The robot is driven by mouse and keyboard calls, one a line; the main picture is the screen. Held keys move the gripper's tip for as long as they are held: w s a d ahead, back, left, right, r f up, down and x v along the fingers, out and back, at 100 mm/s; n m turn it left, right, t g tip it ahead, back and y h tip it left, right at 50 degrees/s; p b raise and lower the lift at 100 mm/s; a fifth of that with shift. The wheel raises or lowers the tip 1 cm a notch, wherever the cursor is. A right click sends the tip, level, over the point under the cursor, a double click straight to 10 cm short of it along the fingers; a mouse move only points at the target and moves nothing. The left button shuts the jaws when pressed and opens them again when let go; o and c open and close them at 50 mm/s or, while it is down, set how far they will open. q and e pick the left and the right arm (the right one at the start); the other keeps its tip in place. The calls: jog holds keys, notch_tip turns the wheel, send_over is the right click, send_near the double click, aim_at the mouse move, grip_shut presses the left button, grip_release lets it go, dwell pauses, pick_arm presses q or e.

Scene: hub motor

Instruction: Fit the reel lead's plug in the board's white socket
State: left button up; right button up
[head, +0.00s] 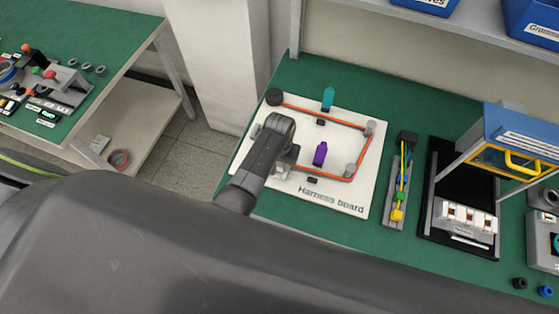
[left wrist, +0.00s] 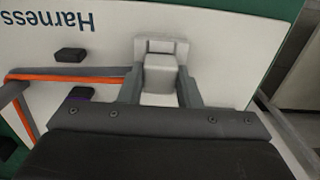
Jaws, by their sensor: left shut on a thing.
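The white harness board (head: 325,201) lies on the green bench. My left gripper (head: 283,167) is low over its left front part. In the left wrist view my left gripper (left wrist: 160,90) is shut on a white plug (left wrist: 160,83), with one finger on each side. The white socket (left wrist: 179,47) is directly beyond the plug, in line with it. The plug's front meets or enters the socket; how deep it sits I cannot tell. The orange lead (head: 317,109) runs around posts on the board, and it also shows left of the gripper (left wrist: 60,77). My right gripper is out of view.
A teal piece (head: 328,97) and a purple piece (head: 320,153) stand on the board. Grey posts (head: 370,127) rise at its right side. A grey tray with coloured wires (head: 394,192) and a black-based stand (head: 435,190) are farther right. Blue bins (head: 530,22) sit on the shelf.

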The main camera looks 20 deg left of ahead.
pick_arm(q)
jog(key=shift+f, duration=0.1)
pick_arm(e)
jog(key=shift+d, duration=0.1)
pick_arm(q)
jog(key=o, duration=1.1)
